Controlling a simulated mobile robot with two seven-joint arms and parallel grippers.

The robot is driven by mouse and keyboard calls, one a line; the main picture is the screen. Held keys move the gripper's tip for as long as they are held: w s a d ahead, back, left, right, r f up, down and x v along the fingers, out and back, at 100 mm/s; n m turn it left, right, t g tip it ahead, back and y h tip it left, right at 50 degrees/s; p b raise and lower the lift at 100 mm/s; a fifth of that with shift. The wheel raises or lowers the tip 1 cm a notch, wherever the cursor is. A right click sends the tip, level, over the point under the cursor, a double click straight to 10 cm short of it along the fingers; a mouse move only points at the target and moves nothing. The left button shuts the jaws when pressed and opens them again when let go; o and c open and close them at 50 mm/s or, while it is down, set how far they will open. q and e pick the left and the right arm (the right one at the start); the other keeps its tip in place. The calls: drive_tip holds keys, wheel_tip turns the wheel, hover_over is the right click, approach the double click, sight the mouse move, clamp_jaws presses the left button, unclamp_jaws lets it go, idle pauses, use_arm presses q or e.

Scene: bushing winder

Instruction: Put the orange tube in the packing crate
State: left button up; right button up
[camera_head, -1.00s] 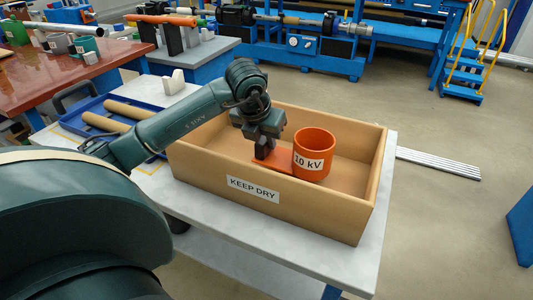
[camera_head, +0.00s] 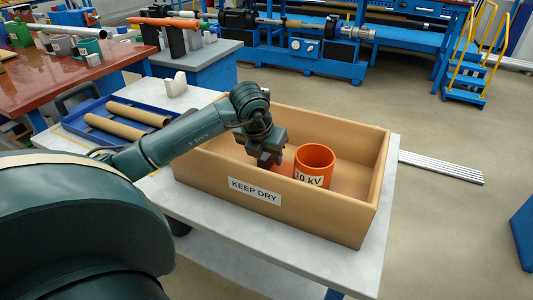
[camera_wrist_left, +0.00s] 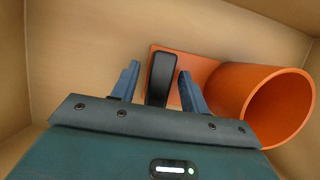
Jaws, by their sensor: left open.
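The orange tube (camera_head: 315,162), a short open-topped cylinder labelled "10 kV", stands inside the brown packing crate (camera_head: 330,219), whose front wall reads "KEEP DRY". In the left wrist view the orange tube (camera_wrist_left: 225,88) has a flat orange plate (camera_wrist_left: 197,67) at its side with a black grip (camera_wrist_left: 160,78) on it. My left gripper (camera_head: 266,163) is low inside the crate, left of the cylinder. In the wrist view its fingers are open, one on each side of the black grip. The front wall hides the tube's lower part in the head view. My right gripper is not in view.
The crate sits on a light table (camera_head: 289,262). A blue tray (camera_head: 88,124) with brown tubes lies left of it. Another long orange tube (camera_head: 162,21) rests on a stand at the back. Free room shows inside the crate, right of the cylinder.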

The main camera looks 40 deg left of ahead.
use_arm(q)
drive_tip(key=shift+r, duration=0.1)
drive_tip(key=p+v, duration=0.1)
drive_tip(key=v, duration=1.1)
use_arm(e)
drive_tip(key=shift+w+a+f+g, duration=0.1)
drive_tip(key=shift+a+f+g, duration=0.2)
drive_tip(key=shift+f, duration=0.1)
use_arm(q)
drive_tip(key=shift+s, duration=0.1)
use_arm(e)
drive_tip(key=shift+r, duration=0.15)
